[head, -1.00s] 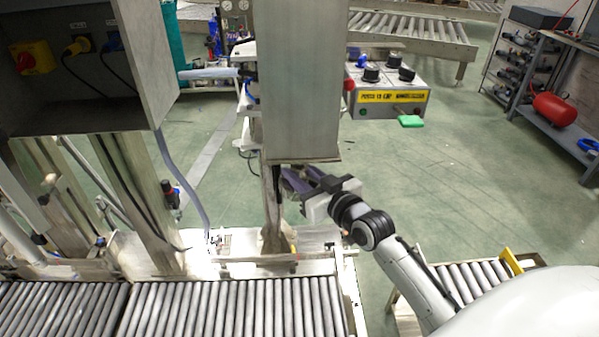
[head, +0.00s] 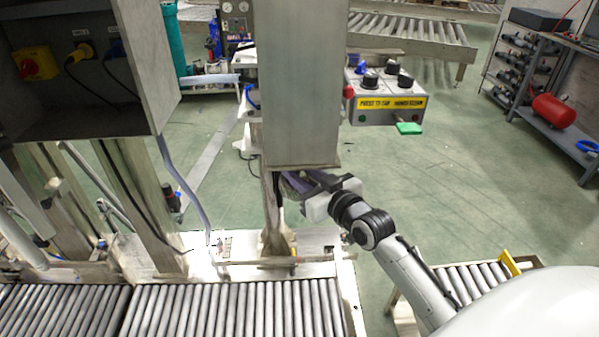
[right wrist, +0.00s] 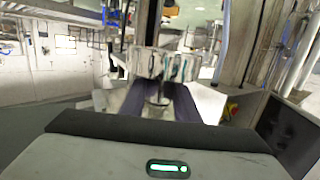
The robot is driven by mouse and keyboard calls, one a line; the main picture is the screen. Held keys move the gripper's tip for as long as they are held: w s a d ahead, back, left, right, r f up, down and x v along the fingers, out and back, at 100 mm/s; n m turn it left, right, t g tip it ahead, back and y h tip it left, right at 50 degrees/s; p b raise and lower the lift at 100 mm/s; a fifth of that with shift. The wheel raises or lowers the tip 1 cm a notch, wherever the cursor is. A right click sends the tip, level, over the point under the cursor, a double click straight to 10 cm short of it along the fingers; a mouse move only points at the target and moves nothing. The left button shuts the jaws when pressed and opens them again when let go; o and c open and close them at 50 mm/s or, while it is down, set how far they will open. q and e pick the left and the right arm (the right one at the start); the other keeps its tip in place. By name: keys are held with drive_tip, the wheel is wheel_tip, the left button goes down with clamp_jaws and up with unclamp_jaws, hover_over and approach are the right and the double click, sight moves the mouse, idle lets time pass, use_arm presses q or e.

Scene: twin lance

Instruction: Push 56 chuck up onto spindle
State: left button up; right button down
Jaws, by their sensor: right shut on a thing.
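In the right wrist view, a shiny silver round piece with greenish marks, apparently the chuck (right wrist: 165,65), sits at the far ends of my two dark purple fingers. A thin metal stem shows below it between the fingers. My right gripper (head: 287,181) is shut on it, just under the lower end of the big grey column (head: 301,90) in the head view. There the chuck is hidden behind the fingers and column. The spindle cannot be made out clearly, nor whether the chuck touches it. My left gripper is in neither view.
A roller conveyor (head: 235,308) runs along the front left. A control box (head: 385,100) with knobs stands right of the column. An open grey cabinet (head: 130,60) and a hanging cable (head: 180,180) are at the left.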

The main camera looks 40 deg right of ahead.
drive_tip(key=shift+r, duration=0.35)
drive_tip(key=c, duration=1.3)
unclamp_jaws()
drive_tip(key=shift+f, duration=0.4)
drive_tip(key=shift+s+a+r+b, duration=0.15)
drive_tip(key=shift+s+r, duration=0.15)
drive_tip(key=shift+s, duration=1.4)
drive_tip(key=shift+s+d+r+b, duration=0.1)
drive_tip(key=shift+s+r, duration=0.15)
drive_tip(key=shift+s, duration=1.45)
drive_tip(key=shift+s+a+r+b, duration=0.15)
drive_tip(key=shift+s+r, duration=0.15)
drive_tip(key=shift+s, duration=1.4)
